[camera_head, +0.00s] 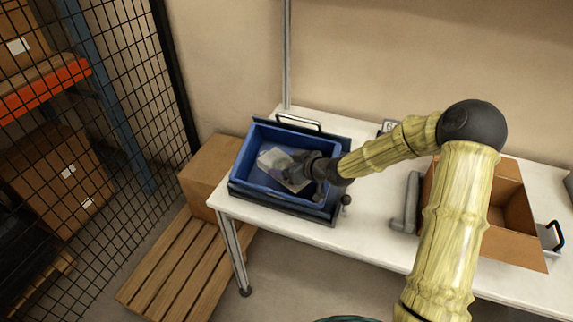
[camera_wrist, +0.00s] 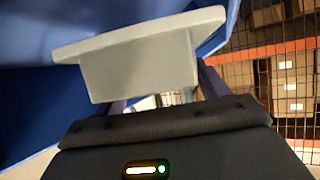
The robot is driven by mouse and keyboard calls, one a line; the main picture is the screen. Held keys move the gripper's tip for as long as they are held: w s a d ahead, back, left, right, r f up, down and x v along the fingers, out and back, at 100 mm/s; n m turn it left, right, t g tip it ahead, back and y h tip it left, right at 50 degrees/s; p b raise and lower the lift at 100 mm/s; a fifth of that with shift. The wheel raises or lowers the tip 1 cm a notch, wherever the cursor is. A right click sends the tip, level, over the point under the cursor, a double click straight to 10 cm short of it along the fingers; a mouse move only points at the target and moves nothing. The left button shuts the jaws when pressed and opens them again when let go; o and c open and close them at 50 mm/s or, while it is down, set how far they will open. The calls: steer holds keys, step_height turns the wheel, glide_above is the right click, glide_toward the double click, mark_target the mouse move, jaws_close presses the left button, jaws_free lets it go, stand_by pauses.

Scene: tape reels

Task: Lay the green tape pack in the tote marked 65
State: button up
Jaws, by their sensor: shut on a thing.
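A blue tote (camera_head: 240,172) stands at the left end of the white table. My gripper (camera_head: 294,170) reaches down into it, with pale, partly clear packs (camera_head: 272,158) beside the fingers. In the wrist view my gripper is shut on a pale grey flanged piece (camera_wrist: 140,65), which hides the fingertips. Blue walls (camera_wrist: 40,100) show behind that piece. No green tape pack can be made out. No number 65 can be read; a small white sign (camera_head: 388,126) behind my arm is only partly visible.
An open cardboard box (camera_head: 505,250) stands on the table to the right, partly behind my arm. A grey bent part (camera_head: 410,205) lies left of it. A wooden pallet (camera_head: 175,260) and mesh fence lie left.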

steer(key=shift+f, duration=0.35)
steer(key=o, duration=1.1)
steer(key=shift+s, duration=0.1)
steer(key=shift+c, duration=0.2)
steer(key=shift+r, duration=0.25)
steer(key=v, duration=1.2)
steer(key=shift+r, duration=0.35)
steer(key=shift+d, duration=0.1)
